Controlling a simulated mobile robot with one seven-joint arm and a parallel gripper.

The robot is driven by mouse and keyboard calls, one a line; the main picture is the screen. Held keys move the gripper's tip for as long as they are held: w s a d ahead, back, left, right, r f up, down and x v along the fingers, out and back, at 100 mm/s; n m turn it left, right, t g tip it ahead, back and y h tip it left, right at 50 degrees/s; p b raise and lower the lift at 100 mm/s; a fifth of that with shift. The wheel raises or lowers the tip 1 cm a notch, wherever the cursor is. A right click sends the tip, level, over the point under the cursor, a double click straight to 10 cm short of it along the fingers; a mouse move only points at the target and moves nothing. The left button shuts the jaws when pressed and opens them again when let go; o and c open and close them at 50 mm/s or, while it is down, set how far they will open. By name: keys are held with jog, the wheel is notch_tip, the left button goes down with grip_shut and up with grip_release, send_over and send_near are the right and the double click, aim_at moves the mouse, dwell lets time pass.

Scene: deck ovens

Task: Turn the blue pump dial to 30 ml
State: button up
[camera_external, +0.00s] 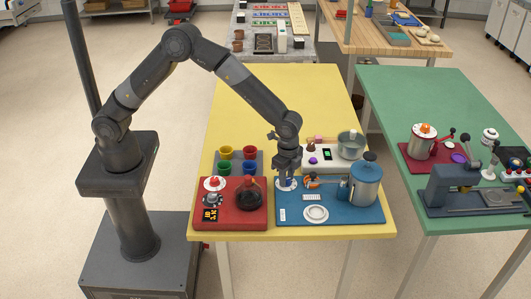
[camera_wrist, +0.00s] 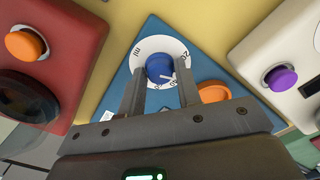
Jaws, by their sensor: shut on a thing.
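The blue pump dial (camera_wrist: 160,66) is a round knob with a white pointer mark, on a white scale disc (camera_wrist: 145,49) with printed numbers. The mark points to the lower right in the wrist view; part of the scale is hidden by the fingers, and I cannot read the value exactly. My gripper (camera_wrist: 160,77) has one finger on each side of the knob and is shut on it. In the external view my gripper (camera_external: 287,174) points down over the disc at the left part of the blue pump board (camera_external: 360,216).
An orange button (camera_wrist: 214,92) sits close to the right finger. On the blue board stands a blue-grey canister (camera_external: 366,187). A red station (camera_external: 248,222) is to the left, coloured cups behind it. A white unit with a purple knob (camera_wrist: 281,79) is close by.

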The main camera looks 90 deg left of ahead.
jog(key=o, duration=1)
jog(key=shift+c, duration=0.2)
jog(key=shift+r, duration=0.1)
notch_tip(320, 180, up, 11)
jog(key=shift+f, duration=0.2)
jog(key=shift+r, duration=0.1)
